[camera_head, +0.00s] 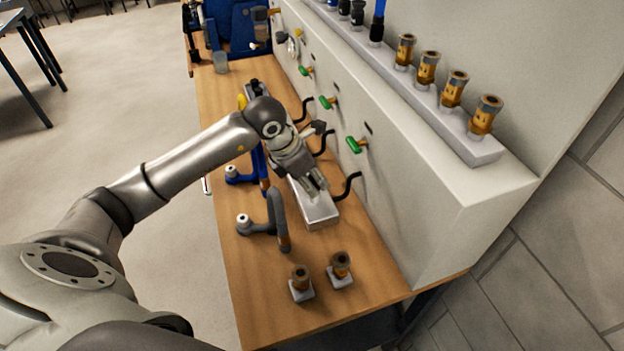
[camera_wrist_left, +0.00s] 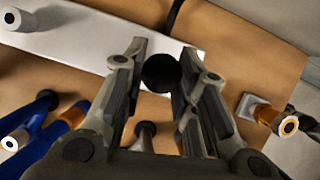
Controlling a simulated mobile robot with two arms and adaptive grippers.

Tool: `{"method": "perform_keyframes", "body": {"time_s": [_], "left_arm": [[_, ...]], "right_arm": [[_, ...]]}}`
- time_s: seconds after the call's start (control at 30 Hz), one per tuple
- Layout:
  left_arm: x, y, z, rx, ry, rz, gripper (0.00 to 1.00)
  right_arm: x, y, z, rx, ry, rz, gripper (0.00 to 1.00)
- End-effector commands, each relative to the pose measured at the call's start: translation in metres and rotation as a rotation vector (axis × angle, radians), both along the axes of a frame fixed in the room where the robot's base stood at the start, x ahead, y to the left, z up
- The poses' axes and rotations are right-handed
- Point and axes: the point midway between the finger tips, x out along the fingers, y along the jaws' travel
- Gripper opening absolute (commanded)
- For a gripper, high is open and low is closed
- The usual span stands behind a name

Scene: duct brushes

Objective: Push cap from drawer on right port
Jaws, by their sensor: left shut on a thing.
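My left gripper (camera_head: 316,187) points down over a pale metal block (camera_head: 320,213) on the wooden bench, and its fingers also show in the wrist view (camera_wrist_left: 157,84). It is shut on a round black cap (camera_wrist_left: 161,73), which sits between the fingertips. The cap is hidden by the fingers in the head view. The pale block (camera_wrist_left: 84,35) lies behind the fingertips in the wrist view. I cannot tell which part is the drawer or the right port. My right gripper is not in view.
Black hooked tubes (camera_head: 349,186) stick out of the grey wall unit beside the gripper, below green-handled valves (camera_head: 355,145). A grey bent pipe (camera_head: 278,222) and a blue one (camera_head: 240,178) stand left. Two brass fittings (camera_head: 300,280) stand in front; more (camera_head: 485,115) line the upper ledge.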

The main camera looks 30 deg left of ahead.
Motion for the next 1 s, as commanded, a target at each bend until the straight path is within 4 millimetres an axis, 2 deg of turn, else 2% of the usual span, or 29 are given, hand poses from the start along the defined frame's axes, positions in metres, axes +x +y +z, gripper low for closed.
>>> {"method": "perform_keyframes", "body": {"time_s": [0.37, 1.0], "left_arm": [[0.000, 0.000, -0.001, 0.000, 0.000, 0.000, 0.08], [0.000, 0.000, -0.013, 0.000, 0.000, 0.000, 0.08]], "right_arm": [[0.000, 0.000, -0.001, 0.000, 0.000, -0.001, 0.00], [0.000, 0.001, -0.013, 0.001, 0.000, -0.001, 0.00]]}}
